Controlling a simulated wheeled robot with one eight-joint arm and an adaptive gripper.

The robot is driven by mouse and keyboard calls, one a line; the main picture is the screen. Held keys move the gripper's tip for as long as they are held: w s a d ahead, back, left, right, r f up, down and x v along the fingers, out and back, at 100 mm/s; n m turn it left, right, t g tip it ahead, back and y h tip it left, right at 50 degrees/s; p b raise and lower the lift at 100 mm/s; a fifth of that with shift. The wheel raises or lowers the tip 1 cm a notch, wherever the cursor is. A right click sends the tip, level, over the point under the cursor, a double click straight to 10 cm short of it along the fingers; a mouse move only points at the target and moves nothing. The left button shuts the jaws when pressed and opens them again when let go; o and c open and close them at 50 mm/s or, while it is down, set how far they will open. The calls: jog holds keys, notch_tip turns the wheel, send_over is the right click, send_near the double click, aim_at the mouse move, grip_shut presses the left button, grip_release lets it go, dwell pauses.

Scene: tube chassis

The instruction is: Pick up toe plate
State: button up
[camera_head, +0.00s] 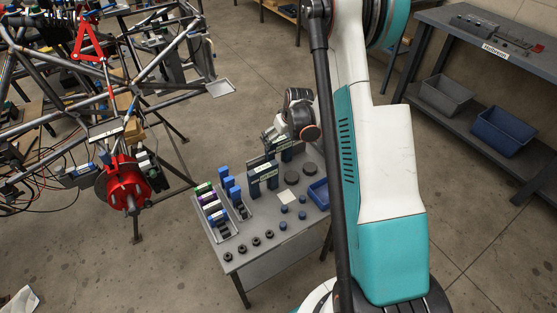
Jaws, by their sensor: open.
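No part is clearly readable as the toe plate. A small pale square plate (288,198) lies flat on the grey worktable. Another light flat plate (220,88) sits at the end of a tube on the chassis. My gripper (274,137) is open above the back of the worktable, close to upright dark labelled blocks (263,174). Its fingers are small and partly hidden by my wrist, and I cannot tell whether they touch anything. The pale square plate lies nearer the camera than my gripper.
The worktable (246,253) also holds grey bins (226,231) of coloured parts, dark discs (292,171), several small round pieces and a blue tray (319,195). The tube chassis (130,88) with a red hub (124,185) stands left. A shelved bench (470,85) stands right. Floor between is clear.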

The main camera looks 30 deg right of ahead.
aim_at(279, 140)
jog(key=b+x, duration=0.1)
jog(key=x, duration=0.3)
jog(key=shift+w+f+b, duration=0.1)
jog(key=shift+f+b, duration=0.1)
jog(key=shift+b, duration=0.15)
jog(key=shift+r, duration=0.1)
jog(key=c, duration=1.7)
jog(key=shift+r, duration=0.15)
notch_tip(279, 140, up, 20)
jog(key=p, duration=0.6)
jog(key=shift+p, duration=0.35)
jog(key=shift+a, duration=0.1)
